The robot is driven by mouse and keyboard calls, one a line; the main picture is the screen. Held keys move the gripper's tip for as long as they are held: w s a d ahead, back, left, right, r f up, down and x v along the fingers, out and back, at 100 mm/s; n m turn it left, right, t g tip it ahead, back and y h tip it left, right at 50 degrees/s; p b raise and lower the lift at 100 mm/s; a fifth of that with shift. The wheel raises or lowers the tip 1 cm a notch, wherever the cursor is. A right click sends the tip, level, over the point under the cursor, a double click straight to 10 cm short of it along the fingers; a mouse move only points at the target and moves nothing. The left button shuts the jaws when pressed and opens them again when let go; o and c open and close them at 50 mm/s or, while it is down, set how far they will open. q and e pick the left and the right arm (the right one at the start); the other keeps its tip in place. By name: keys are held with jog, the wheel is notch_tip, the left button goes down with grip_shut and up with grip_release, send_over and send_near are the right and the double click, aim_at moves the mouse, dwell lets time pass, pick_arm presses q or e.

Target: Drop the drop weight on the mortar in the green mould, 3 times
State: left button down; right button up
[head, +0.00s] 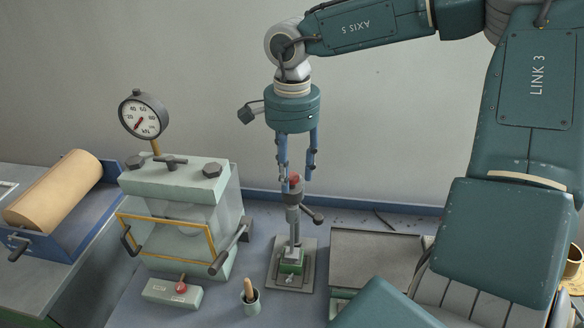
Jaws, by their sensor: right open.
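The drop weight (292,199), a grey cylinder with a red knob on top, is upright on a slim post above the green mould (291,261). The mould sits on a grey base plate (305,279). Mortar inside the mould cannot be made out. My right gripper (295,183) points down from above, open, with its blue fingers on either side of the red knob. Whether a finger touches the knob cannot be told. My left gripper is out of view.
A pale green press with a dial gauge (144,114) stands to the left. A grey slab (375,258) lies to the right. A brown roll (55,188) is far left.

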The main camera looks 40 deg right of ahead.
grip_shut()
notch_tip(320, 180, up, 7)
jog(key=shift+r+p, duration=0.15)
jog(key=shift+p, duration=1.05)
jog(key=shift+w+r, duration=0.1)
jog(key=shift+w, duration=0.1)
jog(key=shift+c, duration=0.6)
grip_release()
jog(key=shift+r, duration=0.1)
jog(key=shift+o, duration=0.6)
jog(key=shift+s, duration=0.2)
